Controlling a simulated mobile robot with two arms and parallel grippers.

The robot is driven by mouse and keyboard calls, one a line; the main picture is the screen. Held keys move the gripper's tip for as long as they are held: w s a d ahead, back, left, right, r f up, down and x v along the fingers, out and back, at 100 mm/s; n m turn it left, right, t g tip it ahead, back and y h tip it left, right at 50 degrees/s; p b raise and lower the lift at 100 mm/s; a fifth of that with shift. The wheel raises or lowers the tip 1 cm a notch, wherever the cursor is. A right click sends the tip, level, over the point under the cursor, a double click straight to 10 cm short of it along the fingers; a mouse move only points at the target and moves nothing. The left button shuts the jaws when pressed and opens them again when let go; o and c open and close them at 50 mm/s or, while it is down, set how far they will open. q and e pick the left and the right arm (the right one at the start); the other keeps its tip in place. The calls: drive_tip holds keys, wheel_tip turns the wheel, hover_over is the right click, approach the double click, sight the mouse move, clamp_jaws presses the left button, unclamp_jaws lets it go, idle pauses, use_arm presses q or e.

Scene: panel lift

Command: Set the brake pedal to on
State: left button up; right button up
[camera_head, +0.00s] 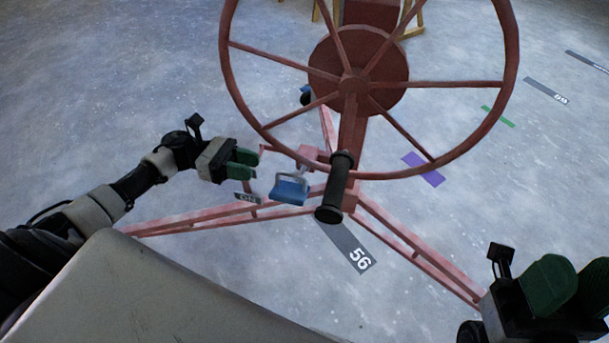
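The blue brake pedal (289,190) with a grey metal loop sits low on the red panel lift, left of the black crank handle. A small plate reading "ON" (246,198) is just left of the pedal. My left gripper (250,164) has green fingers slightly apart with nothing between them. It is left of and a little above the pedal in the picture, apart from it. My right gripper (573,284) is at the lower right corner, far from the pedal, its green fingers apart and empty.
The lift's large red wheel (355,84) rises above the pedal, and the black crank handle (337,190) juts out right of it. Red legs (420,255) spread over the grey floor. Floor markers, one reading 56 (346,244), lie flat. Open floor is at left.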

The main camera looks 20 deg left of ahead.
sight(290, 173)
use_arm(q)
drive_tip(key=d, duration=0.3)
drive_tip(key=w+d, duration=0.1)
drive_tip(key=d, duration=0.2)
drive_tip(key=d+b, duration=0.1)
drive_tip(key=d, duration=0.2)
drive_tip(key=shift+w+d, duration=0.25)
drive_tip(key=shift+d, duration=0.15)
clamp_jaws()
